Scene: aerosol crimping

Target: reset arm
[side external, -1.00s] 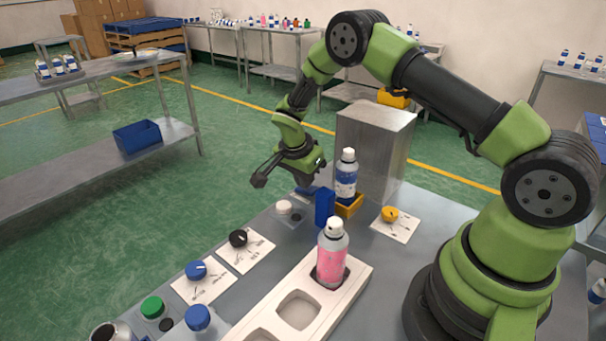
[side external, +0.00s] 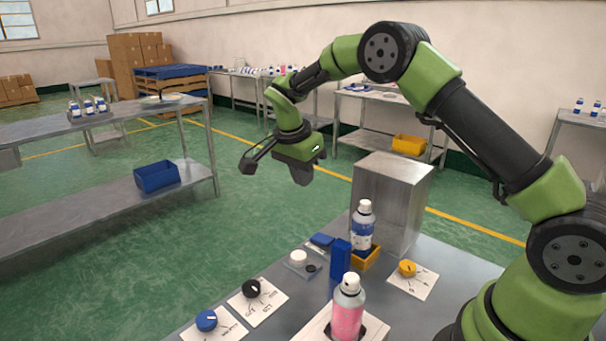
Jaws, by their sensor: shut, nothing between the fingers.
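My gripper (side external: 301,172) hangs in the air, shut and empty, above and to the left of the work table, clear of everything on it. A can with a blue label and white top (side external: 363,232) stands upright in a yellow holder (side external: 369,259). A pink can with a white top (side external: 347,312) stands upright in the white tray (side external: 312,328) at the bottom edge.
A grey metal box (side external: 390,200) stands behind the cans. A blue block (side external: 340,262) stands beside the yellow holder. Blue (side external: 206,321), black (side external: 251,288) and yellow (side external: 407,268) knobs sit on white plates. Open floor lies left of the table.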

